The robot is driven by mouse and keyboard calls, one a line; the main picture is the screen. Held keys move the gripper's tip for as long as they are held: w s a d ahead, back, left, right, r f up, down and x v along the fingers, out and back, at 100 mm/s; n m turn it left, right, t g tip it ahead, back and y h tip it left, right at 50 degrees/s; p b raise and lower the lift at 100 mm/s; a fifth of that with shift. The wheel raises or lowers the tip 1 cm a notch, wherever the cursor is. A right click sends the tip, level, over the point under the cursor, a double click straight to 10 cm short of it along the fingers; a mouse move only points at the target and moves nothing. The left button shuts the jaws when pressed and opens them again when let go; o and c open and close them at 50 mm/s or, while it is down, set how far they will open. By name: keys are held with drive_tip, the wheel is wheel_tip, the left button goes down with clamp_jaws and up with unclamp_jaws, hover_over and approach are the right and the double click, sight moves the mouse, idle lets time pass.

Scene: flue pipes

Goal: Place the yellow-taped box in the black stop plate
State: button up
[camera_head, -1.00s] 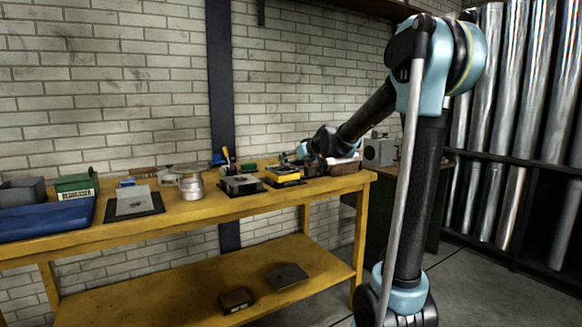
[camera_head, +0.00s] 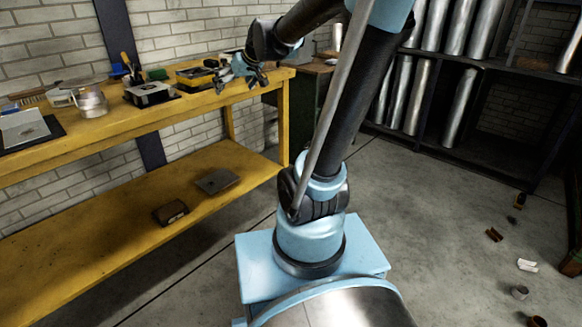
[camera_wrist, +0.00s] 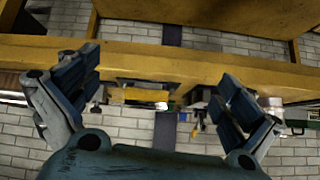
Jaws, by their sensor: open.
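A dark box with yellow on it (camera_head: 194,75), which looks like the yellow-taped box, sits near the right end of the yellow bench top in the head view. A yellow-sided shape (camera_wrist: 146,97), seemingly this box, shows between my fingers in the wrist view, where the scene is upside down. A thin black plate (camera_wrist: 145,84) lies beside it at the bench edge; I cannot tell for sure that it is the stop plate. My gripper (camera_head: 241,83) is open and empty, just right of the box and apart from it. Its spread fingers fill both sides in the wrist view (camera_wrist: 157,72).
The yellow bench (camera_head: 110,128) has a clear jar (camera_head: 91,101), a grey-topped box (camera_head: 150,93) and a dark mat with a grey sheet (camera_head: 28,130). Two dark items (camera_head: 171,213) (camera_head: 218,180) lie on its lower shelf. Debris (camera_head: 527,265) lies on the floor at right.

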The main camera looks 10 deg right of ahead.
drive_tip(key=s+d+f+m+g+h, duration=0.1)
drive_tip(key=s+d+f, duration=0.3)
drive_tip(key=s, duration=0.5)
drive_tip(key=s+d+f+m+g+h, duration=0.2)
drive_tip(key=s+d+f, duration=0.3)
drive_tip(key=s+f, duration=0.3)
drive_tip(key=s+d+f+m+g+h, duration=0.1)
drive_tip(key=s+d+f, duration=0.3)
drive_tip(key=s, duration=0.8)
drive_tip(key=shift+d+f+m+g+h, duration=0.4)
drive_tip(key=shift+f+m+g, duration=0.15)
drive_tip(key=shift+f, duration=0.4)
drive_tip(key=shift+w, duration=0.1)
drive_tip(key=shift+w+f, duration=0.2)
drive_tip(key=shift+w, duration=0.25)
